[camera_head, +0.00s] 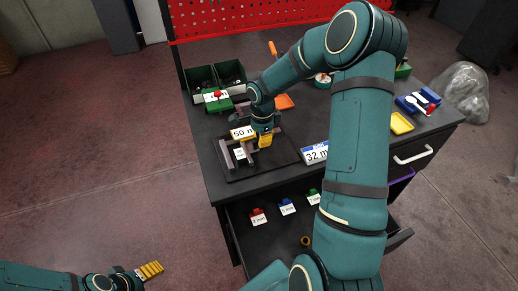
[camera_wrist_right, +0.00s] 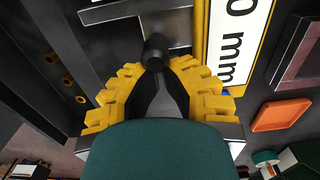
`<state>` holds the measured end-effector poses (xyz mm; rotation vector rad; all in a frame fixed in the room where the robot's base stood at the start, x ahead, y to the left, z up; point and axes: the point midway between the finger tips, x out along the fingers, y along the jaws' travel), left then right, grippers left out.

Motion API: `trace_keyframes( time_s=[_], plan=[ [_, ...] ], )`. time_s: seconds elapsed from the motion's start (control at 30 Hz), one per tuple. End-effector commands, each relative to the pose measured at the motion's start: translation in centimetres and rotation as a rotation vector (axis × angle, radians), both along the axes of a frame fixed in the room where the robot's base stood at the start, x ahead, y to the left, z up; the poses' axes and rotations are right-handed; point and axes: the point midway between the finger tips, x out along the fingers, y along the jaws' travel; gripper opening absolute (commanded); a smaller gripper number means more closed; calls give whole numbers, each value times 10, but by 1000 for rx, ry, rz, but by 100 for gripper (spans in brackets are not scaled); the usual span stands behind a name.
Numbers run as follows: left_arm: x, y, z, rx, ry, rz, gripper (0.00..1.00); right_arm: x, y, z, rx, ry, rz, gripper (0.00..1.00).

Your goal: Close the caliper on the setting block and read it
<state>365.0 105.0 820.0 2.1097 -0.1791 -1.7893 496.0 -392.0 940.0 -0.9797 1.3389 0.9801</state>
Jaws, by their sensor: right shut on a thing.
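The caliper (camera_head: 229,155), grey with bar-like jaws, lies on a dark board at the table's left front. A small white label (camera_head: 239,153) sits between its jaws; I cannot clearly make out the setting block there. My right gripper (camera_head: 265,140) is at the caliper's right side, pointing down. In the right wrist view its yellow fingers (camera_wrist_right: 155,75) are shut on a dark round knob (camera_wrist_right: 155,48) beside a grey metal bar (camera_wrist_right: 130,10). A "50 m…" sign (camera_head: 241,132) stands just behind. My left gripper (camera_head: 150,271) is off the table at lower left; its finger gap is unclear.
A "32 m…" sign (camera_head: 314,153) stands right of the board. Green bins (camera_head: 200,78) are at back left. An orange tray (camera_head: 285,102) and yellow tray (camera_head: 401,123) lie behind and right. The open drawer below holds red (camera_head: 257,213), blue and green labelled pieces.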

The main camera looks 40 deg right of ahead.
Motion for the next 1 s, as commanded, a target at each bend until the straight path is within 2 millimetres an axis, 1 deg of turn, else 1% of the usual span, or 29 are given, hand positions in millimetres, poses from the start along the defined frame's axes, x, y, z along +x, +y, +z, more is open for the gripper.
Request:
trace_keyframes(
  time_s=[1.0],
  plan=[
    [0, 0, -10, 0, 0, 0, 75, 6, 18, 0, 1, -1, 1, 0]
  ],
)
